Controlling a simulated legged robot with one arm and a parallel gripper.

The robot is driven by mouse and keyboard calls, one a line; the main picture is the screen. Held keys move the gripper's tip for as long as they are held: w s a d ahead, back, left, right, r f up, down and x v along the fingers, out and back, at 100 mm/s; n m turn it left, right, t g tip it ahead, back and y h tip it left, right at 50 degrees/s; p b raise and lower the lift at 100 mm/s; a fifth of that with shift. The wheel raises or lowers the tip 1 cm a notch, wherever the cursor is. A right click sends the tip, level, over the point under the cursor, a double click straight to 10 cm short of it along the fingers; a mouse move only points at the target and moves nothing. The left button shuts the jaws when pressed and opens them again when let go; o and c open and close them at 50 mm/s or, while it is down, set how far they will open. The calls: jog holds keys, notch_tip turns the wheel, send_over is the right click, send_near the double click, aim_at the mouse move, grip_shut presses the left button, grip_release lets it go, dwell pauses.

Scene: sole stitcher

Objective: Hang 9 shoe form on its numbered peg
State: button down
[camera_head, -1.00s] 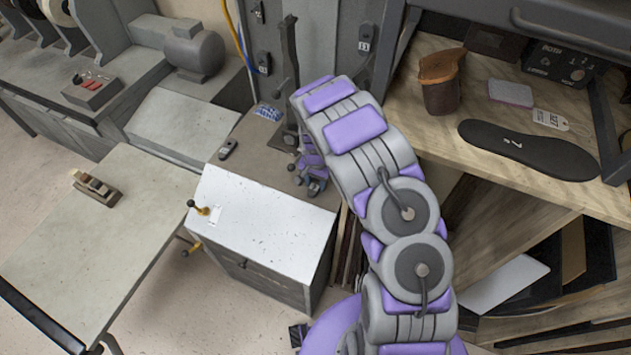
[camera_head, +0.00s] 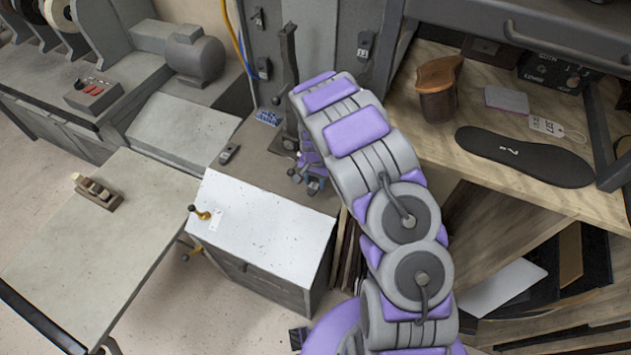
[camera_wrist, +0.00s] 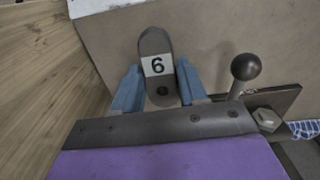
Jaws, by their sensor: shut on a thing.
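My gripper (camera_wrist: 160,80) has its blue fingers on either side of a grey shoe form (camera_wrist: 158,45) with a white number label. The number reads as 6 in the wrist view; I cannot tell whether it is a 9 seen upside down. In the head view my gripper (camera_head: 312,182) is low beside the dark machine post, partly hidden by my arm. Similar dark forms are on the grey panel: one at upper left (camera_head: 258,18), one lower left (camera_head: 264,68), one at right (camera_head: 365,45). Another form (camera_head: 229,153) lies on the bench. Individual pegs are not clear.
A black lever knob (camera_wrist: 245,67) stands close right of the fingers in the wrist view. The dark machine post (camera_head: 289,80) rises beside my arm. A white-topped cabinet (camera_head: 260,225) stands in front. A wooden shelf (camera_head: 500,180) with a black insole (camera_head: 525,157) is at right.

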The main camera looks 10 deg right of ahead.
jog(key=shift+r, duration=0.25)
jog(key=shift+s+a+r+p, duration=0.35)
jog(key=shift+s+r+p, duration=0.1)
jog(key=shift+r, duration=0.25)
jog(key=shift+s+a+r+p, duration=0.3)
jog(key=shift+s+r, duration=0.1)
jog(key=shift+r, duration=0.3)
jog(key=shift+s+a+r+p, duration=0.3)
jog(key=shift+s+a+r, duration=0.25)
jog(key=shift+r, duration=0.25)
jog(key=shift+s+a+r+p, duration=0.3)
jog(key=shift+s+r, duration=0.35)
jog(key=shift+r, duration=0.15)
